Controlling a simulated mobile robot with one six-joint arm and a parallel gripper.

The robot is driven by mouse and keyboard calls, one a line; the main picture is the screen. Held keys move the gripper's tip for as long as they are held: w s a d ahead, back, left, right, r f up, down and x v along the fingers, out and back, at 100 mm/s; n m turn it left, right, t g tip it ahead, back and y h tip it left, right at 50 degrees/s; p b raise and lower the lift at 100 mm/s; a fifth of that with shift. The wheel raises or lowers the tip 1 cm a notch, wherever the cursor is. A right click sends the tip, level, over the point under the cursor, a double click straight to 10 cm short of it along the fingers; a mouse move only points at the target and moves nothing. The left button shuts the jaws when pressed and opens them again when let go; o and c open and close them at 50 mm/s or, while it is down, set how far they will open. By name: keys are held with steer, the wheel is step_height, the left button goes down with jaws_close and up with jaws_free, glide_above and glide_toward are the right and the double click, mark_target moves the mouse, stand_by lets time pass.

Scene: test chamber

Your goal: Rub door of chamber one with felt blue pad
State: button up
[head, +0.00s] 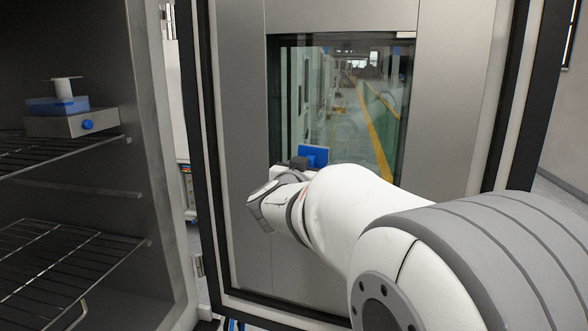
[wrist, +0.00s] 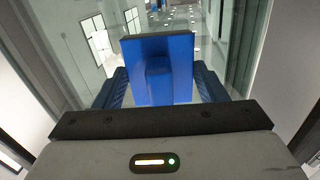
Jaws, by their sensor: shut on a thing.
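The chamber door (head: 238,120) stands open, with a grey metal frame, a dark seal around its edge and a glass window (head: 340,75) in the middle. My gripper (wrist: 157,88) is shut on the blue felt pad (wrist: 177,52), with one finger on each side of its grip. In the head view the pad (head: 314,153) is in front of the lower part of the window. I cannot tell whether it touches the glass. My arm hides the lower right of the door.
At the left is the open chamber interior with wire racks (head: 60,245). On the upper rack sit a grey box with a blue knob (head: 75,124) and a blue block (head: 52,106) with a white spool-shaped thing (head: 63,88) on top. The chamber wall edge (head: 160,170) stands close left of the door.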

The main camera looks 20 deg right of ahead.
steer(key=shift+w+d, duration=0.5)
stand_by(0.3)
